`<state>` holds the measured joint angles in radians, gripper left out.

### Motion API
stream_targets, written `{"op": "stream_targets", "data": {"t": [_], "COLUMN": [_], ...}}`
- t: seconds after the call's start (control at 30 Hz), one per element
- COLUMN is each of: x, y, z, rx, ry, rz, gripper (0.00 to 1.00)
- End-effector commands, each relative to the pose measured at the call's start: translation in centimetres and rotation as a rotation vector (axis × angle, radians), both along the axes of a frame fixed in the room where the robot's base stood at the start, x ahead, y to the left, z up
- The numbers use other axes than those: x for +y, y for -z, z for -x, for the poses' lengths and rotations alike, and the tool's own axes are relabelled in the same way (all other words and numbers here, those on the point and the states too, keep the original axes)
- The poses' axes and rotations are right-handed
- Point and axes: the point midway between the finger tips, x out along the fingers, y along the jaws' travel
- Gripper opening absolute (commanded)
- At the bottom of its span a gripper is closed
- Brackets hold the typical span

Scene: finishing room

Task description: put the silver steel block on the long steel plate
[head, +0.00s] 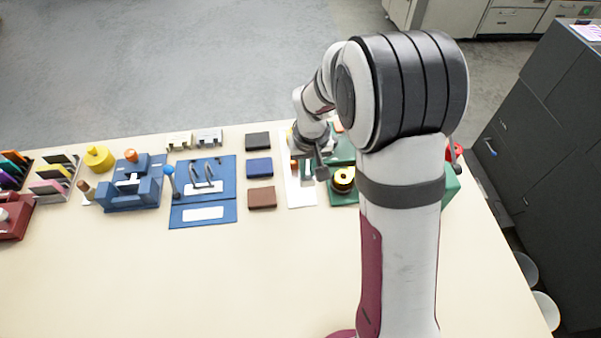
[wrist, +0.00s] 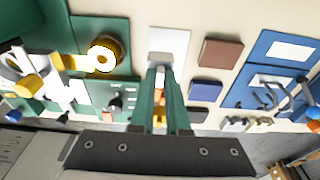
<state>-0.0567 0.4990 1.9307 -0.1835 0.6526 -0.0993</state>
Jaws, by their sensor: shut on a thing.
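The long steel plate (head: 300,197) is a pale, narrow strip lying on the table near the back, partly hidden by my gripper in the head view. It also shows in the wrist view (wrist: 172,40). My gripper (wrist: 161,70) is shut on a small grey piece, apparently the silver steel block (wrist: 160,59), at its fingertips. In the wrist view the block overlaps the plate; I cannot tell whether it touches it. In the head view my gripper (head: 321,172) is over the plate's right side, and the block is not clear. Orange, copper-coloured pieces (head: 294,168) show at the plate's far part.
Black, blue and brown blocks (head: 261,197) stand in a column left of the plate. A green fixture with a yellow ring (head: 343,179) is close on the right. A blue board (head: 203,190) lies further left. The table front (head: 200,285) is clear.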

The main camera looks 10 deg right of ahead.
Motion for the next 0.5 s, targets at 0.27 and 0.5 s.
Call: {"op": "stream_targets", "data": {"t": [0.27,0.5], "x": [1.4,1.4], "y": [4.1,4.9], "z": [-0.7,-0.7], "rx": [0.003,-0.001], "ry": [0.002,0.002], "rz": [0.0,0.0], "gripper": [0.0,0.0]}}
